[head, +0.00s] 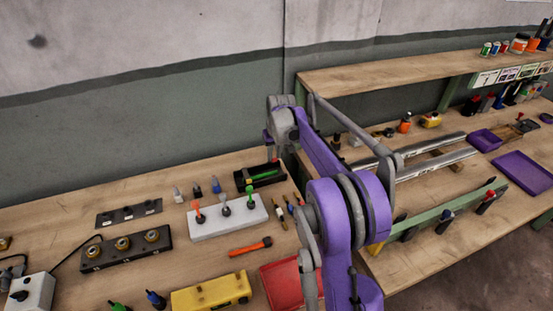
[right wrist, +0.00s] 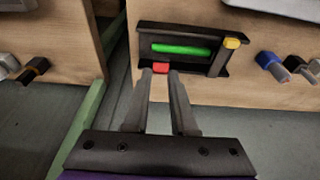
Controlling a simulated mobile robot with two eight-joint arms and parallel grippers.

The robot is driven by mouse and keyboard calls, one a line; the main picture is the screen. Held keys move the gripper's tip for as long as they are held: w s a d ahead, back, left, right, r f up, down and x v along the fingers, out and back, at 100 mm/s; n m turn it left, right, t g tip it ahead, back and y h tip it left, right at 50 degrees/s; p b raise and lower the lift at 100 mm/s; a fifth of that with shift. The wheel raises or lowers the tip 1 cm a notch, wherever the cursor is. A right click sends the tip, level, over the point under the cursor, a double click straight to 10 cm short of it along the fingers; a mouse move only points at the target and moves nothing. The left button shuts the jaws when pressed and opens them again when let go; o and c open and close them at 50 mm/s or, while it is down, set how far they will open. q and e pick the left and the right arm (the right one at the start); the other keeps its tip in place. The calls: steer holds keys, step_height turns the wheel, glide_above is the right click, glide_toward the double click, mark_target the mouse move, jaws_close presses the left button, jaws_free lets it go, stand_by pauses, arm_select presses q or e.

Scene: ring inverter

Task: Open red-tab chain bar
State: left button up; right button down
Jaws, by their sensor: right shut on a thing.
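A black tray (right wrist: 190,27) holding a green rod (right wrist: 180,50) shows in the right wrist view. A red tab (right wrist: 160,68) is at its near left corner, and my right gripper (right wrist: 160,73) is shut on it. The bar belonging to the red tab is hard to make out. A dark bar (right wrist: 219,60) with a yellow tab (right wrist: 232,43) crosses the tray's right end. In the head view the black tray (head: 246,185) sits at the back of the bench with the green rod (head: 265,175), partly behind my right arm. My left gripper is out of view.
A white block (head: 228,224) with upright coloured pegs stands in front of the tray. Small bottles (head: 197,191) are to its left and slim tools (head: 279,215) to its right. A yellow case (head: 210,294) and a red tray (head: 287,283) lie nearer. A wall rises behind.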

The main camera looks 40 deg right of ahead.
steer(key=shift+w+d+r+p, duration=0.2)
steer(key=shift+w+r, duration=0.1)
steer(key=shift+w, duration=0.3)
steer(key=shift+w+d+r+p, duration=0.15)
steer(key=shift+w+r, duration=0.1)
steer(key=shift+w, duration=0.35)
steer(key=w, duration=0.2)
steer(key=w+d+p, duration=0.1)
steer(key=w, duration=0.1)
steer(key=shift+w+d, duration=0.1)
steer(key=shift+d, duration=0.05)
steer(key=c, duration=1.2)
jaws_free()
steer(key=shift+w+d+f, duration=0.1)
steer(key=shift+w+f, duration=0.1)
steer(key=shift+f, duration=0.05)
steer(key=shift+c, duration=0.2)
steer(key=o, duration=0.5)
steer(key=shift+s+r, duration=0.2)
steer(key=shift+s, duration=0.1)
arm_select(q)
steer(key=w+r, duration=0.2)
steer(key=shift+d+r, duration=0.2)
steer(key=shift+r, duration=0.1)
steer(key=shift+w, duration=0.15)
arm_select(e)
steer(key=shift+w, duration=0.1)
